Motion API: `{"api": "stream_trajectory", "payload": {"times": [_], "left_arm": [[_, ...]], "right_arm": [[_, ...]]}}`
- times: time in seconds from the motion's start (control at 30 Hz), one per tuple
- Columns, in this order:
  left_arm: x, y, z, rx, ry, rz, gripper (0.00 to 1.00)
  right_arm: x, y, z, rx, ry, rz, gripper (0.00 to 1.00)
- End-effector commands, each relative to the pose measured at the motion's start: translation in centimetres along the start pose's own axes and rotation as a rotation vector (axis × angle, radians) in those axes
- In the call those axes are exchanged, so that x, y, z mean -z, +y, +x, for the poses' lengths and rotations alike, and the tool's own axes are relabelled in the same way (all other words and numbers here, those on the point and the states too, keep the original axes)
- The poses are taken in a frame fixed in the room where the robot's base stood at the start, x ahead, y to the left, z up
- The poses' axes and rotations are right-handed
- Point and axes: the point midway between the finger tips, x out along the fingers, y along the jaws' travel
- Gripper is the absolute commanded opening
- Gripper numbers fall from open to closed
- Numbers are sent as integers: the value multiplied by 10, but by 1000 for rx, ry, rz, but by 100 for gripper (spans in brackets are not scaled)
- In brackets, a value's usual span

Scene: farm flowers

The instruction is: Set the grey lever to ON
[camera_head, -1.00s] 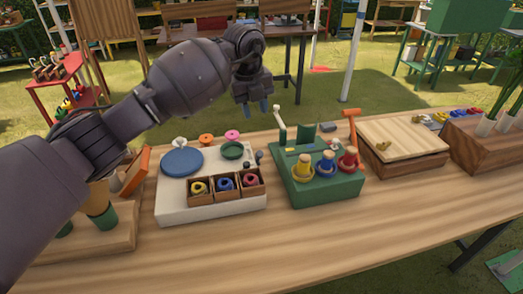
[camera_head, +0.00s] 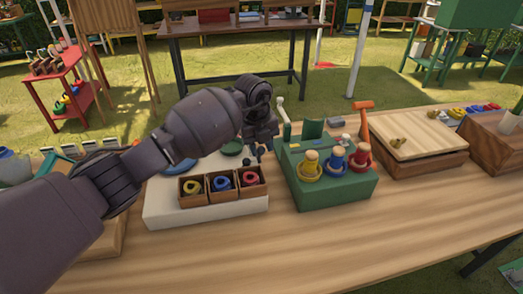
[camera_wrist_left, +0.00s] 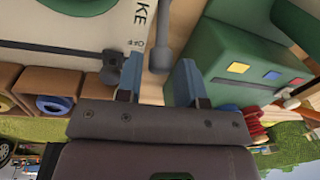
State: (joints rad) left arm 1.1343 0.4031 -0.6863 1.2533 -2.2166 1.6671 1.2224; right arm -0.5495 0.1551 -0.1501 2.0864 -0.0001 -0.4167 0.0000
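The grey lever (camera_wrist_left: 161,58), a rod with a round grey knob, shows in the left wrist view near the edge of the white board (camera_wrist_left: 75,22). Small printed letters, apparently OFF, are beside it. My left gripper (camera_wrist_left: 158,82) is open, with one blue finger on each side of the knob in that view; I cannot tell whether either touches it. In the head view my left gripper (camera_head: 262,148) is over the right edge of the white board (camera_head: 165,212), and largely hides the lever there. My right gripper is not in view.
A darker knob (camera_wrist_left: 112,66) sits on the board close to the left finger. Wooden boxes (camera_head: 222,186) with coloured rings stand at the board's front. A green box (camera_head: 335,192) with coloured pegs stands close on the right. The table's front (camera_head: 300,240) is clear.

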Motion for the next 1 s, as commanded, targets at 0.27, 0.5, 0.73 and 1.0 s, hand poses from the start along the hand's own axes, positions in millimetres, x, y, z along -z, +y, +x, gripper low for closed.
{"api": "stream_trajectory", "payload": {"times": [0.27, 0.5, 0.73, 1.0], "left_arm": [[0, 0, 16, 0, 1, 0, 35], [0, 0, 15, 0, 0, 0, 35], [0, 0, 15, 0, 0, 0, 0], [1, 0, 14, -1, 4, -1, 0]], "right_arm": [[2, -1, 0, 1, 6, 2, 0], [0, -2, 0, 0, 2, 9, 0], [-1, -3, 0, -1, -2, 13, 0], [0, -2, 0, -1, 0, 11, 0]]}}
